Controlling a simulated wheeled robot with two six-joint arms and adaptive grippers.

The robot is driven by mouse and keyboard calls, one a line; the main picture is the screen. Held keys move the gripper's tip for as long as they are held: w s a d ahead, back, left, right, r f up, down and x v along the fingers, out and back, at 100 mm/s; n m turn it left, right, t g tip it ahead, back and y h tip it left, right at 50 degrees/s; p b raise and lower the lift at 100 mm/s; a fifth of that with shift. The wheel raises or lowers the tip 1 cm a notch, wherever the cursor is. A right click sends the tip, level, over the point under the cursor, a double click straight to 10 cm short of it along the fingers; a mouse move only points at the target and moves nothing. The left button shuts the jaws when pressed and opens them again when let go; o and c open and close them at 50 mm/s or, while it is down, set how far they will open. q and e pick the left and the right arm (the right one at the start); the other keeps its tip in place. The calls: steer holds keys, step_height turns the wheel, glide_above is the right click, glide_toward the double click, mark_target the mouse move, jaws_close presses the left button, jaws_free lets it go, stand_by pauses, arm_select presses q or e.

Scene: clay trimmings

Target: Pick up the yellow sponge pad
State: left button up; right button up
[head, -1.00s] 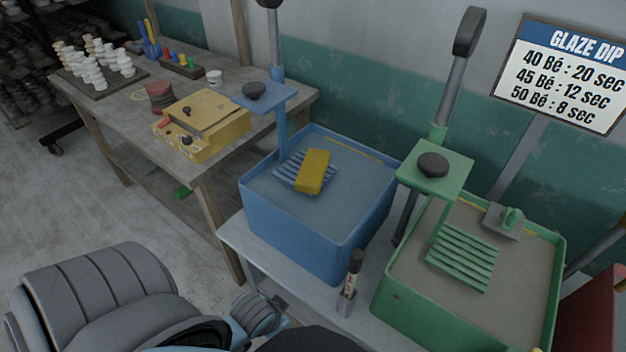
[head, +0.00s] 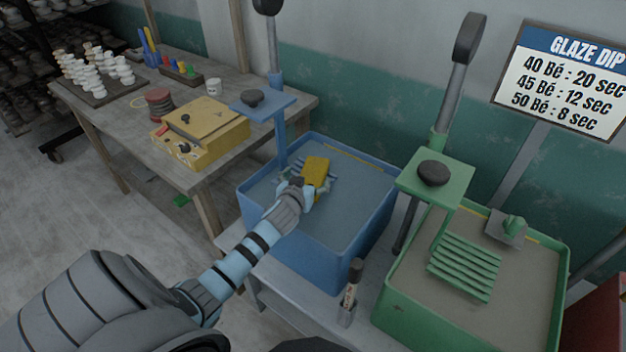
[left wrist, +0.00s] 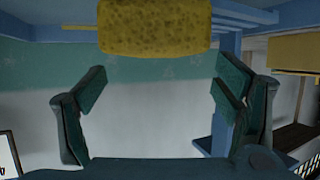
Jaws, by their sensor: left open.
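The yellow sponge pad (head: 315,172) rests on the slatted blue rack (head: 298,170) over the blue tub (head: 320,235). My left gripper (head: 314,192) is at the near side of the sponge, over the tub, and partly hides the rack. In the left wrist view the sponge (left wrist: 154,27) fills the top middle, ahead of the open fingers (left wrist: 155,92). The space between the fingers is empty, and the sponge lies beyond their tips. My right gripper is not in view.
A blue post with a small plate (head: 263,101) rises behind the rack. The green tub (head: 400,312) with its green slatted rack (head: 465,267) stands at the right. A marker (head: 351,290) stands upright at the front between the tubs. A yellow box (head: 203,130) sits on the wooden table.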

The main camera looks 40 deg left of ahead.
mark_target(312, 176)
arm_select(q)
steer(key=x, duration=0.2)
steer(key=b+x, duration=0.1)
steer(key=x, duration=0.1)
steer(key=shift+w+d+f, duration=0.1)
steer(key=shift+d+f, duration=0.05)
steer(key=shift+f, duration=0.2)
steer(key=shift+r, duration=0.1)
steer(key=c, duration=1.4)
steer(key=shift+r+p, duration=0.35)
steer(key=shift+r, duration=0.2)
step_height(312, 176, up, 19)
steer(key=p, duration=0.3)
